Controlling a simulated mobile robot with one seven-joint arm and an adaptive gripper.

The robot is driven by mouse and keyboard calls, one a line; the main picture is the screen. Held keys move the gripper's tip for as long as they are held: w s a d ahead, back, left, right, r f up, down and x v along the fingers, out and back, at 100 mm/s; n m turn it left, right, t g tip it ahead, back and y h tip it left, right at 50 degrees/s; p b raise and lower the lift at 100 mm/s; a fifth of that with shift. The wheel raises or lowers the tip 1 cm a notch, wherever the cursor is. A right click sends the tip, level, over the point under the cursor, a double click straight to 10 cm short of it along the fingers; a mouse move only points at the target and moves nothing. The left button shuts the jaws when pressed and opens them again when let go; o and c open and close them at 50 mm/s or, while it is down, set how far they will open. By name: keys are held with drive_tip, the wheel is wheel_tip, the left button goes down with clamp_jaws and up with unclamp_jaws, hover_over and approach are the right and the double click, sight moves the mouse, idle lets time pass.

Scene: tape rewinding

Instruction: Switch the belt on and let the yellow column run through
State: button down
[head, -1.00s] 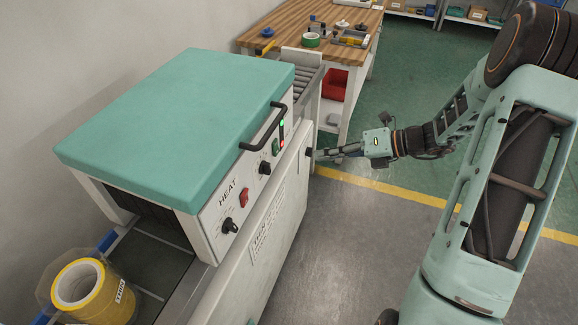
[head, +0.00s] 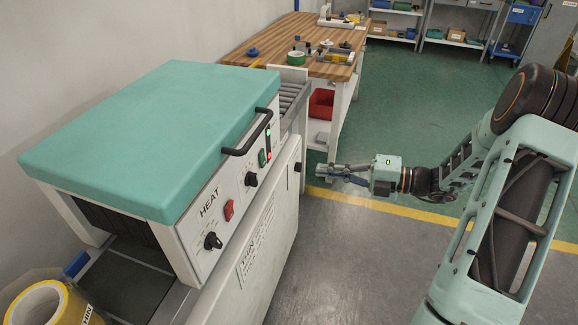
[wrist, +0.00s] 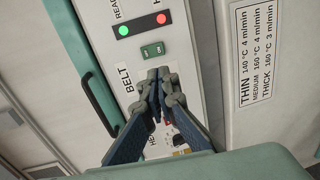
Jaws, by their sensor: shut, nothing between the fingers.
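The yellow column (head: 40,308), rolls of yellow tape, stands at the lower left before the tunnel mouth, cut off by the picture edge. The teal-lidded tunnel machine (head: 150,120) fills the left. Its green belt switch (head: 262,158) sits on the front panel, beneath the lit green and red lamps. The wrist view shows the switch (wrist: 153,50) near the word BELT. My gripper (head: 322,170) is shut and empty, off to the right of the panel in the head view. In the wrist view its fingertips (wrist: 158,72) appear just below the switch; contact cannot be told.
The panel also carries a red heat switch (head: 229,210) and black knobs (head: 213,241). A black lid handle (head: 248,135) juts out above the panel. A roller track (head: 292,95) leads to a wooden bench (head: 300,50) at the back.

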sight(265, 164)
drive_tip(key=b+x, duration=0.2)
drive_tip(key=x, duration=1.2)
